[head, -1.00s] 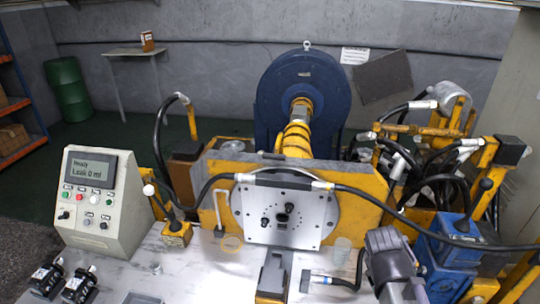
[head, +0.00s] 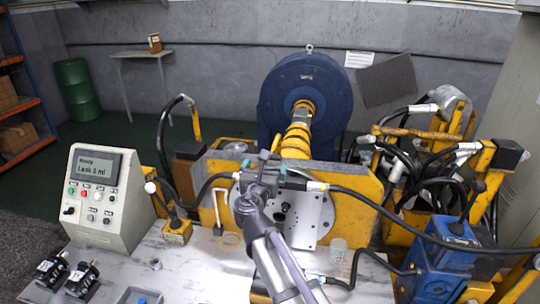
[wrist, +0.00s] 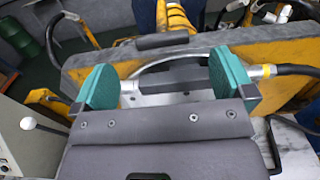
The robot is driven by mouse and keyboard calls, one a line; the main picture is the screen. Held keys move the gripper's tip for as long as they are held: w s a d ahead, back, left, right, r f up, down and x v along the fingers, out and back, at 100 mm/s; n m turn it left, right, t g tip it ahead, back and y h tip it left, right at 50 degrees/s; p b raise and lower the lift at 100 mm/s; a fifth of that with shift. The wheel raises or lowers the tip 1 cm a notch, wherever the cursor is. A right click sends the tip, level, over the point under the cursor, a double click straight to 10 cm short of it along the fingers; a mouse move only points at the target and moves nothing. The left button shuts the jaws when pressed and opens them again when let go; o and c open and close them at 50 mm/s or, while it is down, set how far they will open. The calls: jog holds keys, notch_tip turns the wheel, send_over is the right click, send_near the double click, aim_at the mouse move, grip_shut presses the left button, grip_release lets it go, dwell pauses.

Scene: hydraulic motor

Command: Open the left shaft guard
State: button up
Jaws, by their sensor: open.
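A yellow, ringed cover (head: 296,140) lies around the shaft between the blue round housing (head: 303,95) and the grey-topped yellow bulkhead. It shows partly at the top of the wrist view (wrist: 176,16). I cannot tell which part of it is the left shaft guard. My gripper (head: 262,170) is over the front of the bulkhead, on the near side of the shaft cover. In the wrist view my gripper (wrist: 165,82) has its two teal fingertips wide apart, with nothing gripped. A dark bar-like handle (wrist: 162,41) lies on the bulkhead's top edge beyond the fingertips.
The metal mounting plate (head: 310,215) is partly hidden by my arm. A control box (head: 98,195) stands at left; a blue valve block (head: 440,250) and hoses crowd the right.

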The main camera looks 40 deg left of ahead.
jog(key=x, duration=0.8)
jog(key=c, duration=1.3)
jog(key=shift+d, duration=0.1)
